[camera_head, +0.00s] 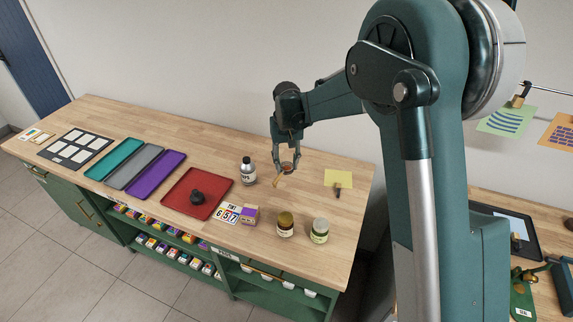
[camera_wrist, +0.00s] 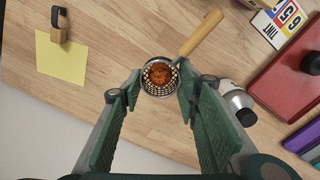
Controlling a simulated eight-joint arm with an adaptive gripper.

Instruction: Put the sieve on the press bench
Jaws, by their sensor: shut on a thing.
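The sieve (camera_wrist: 158,90) is a small round mesh bowl with a wooden handle (camera_wrist: 201,34); something orange-brown lies in it. My gripper (camera_wrist: 157,88) is shut on the bowl, one finger on each side. In the head view the gripper (camera_head: 286,166) is over the back right of the long wooden bench (camera_head: 300,210), with the sieve's handle (camera_head: 278,181) pointing down to the left. I cannot tell how far the sieve is above the wood. A second wooden bench (camera_head: 485,207) at the right bears a dark tray and green metal equipment (camera_head: 523,298), partly hidden by my arm.
Near the gripper are a dark-capped bottle (camera_head: 248,171), a yellow note (camera_head: 338,179) with a small item on it, two jars (camera_head: 286,224), a red tray (camera_head: 196,193) and number cards (camera_head: 229,214). Coloured trays (camera_head: 138,167) lie farther left. Prints (camera_head: 507,121) hang at the right.

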